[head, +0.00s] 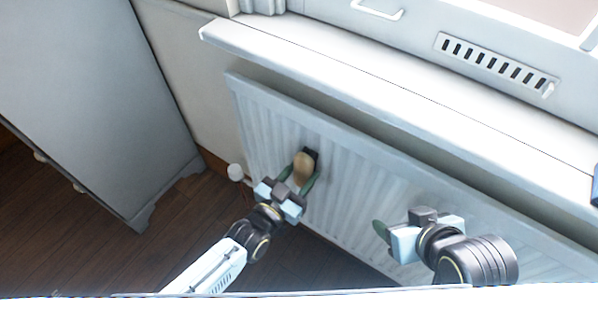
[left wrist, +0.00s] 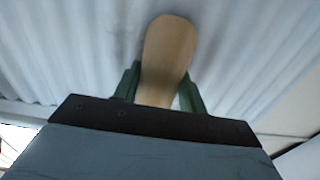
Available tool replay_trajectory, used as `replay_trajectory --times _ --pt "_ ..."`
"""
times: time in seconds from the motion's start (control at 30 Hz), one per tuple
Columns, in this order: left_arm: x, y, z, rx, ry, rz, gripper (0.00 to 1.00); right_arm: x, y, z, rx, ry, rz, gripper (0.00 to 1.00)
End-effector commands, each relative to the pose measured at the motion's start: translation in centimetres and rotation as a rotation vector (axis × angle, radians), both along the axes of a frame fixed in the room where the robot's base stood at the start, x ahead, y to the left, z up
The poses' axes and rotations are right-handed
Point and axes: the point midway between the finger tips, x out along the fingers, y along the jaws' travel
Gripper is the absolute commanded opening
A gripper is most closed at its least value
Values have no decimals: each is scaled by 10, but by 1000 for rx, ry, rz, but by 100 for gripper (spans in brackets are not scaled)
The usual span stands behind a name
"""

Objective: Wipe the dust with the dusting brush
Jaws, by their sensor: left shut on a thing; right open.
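The dusting brush (head: 302,168) has a pale wooden handle and a dark end beside the radiator's ribbed face. My left gripper (head: 307,176) is shut on it, with a green finger along its side. In the left wrist view the rounded wooden handle (left wrist: 168,50) stands up between the green fingers, and the bristles cannot be made out. My right gripper (head: 380,230) is open and empty in front of the radiator, to the right of the brush. I cannot clearly make out any dust; the windowsill (head: 300,58) looks plain white.
The white radiator (head: 345,205) runs below the windowsill. A pale cabinet (head: 95,95) stands at the left on the dark wood floor (head: 100,250). A white round knob (head: 236,172) is at the radiator's left end. A dark blue object (head: 595,185) shows at the right edge.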

Motion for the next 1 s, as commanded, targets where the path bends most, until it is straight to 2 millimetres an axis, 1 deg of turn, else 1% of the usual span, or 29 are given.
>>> replay_trajectory --times 0.3,0.47,0.8,1.0 --pt "-14 -24 1 -3 0 0 23 0 0 3 0 0 0 64" --pt "-17 -28 1 -2 -1 -1 23 0 0 4 0 0 0 64" --pt "-33 -49 2 -6 -1 -2 23 0 0 8 0 0 0 64" --pt "-38 -56 2 -5 -2 -1 23 0 0 8 0 0 0 64"
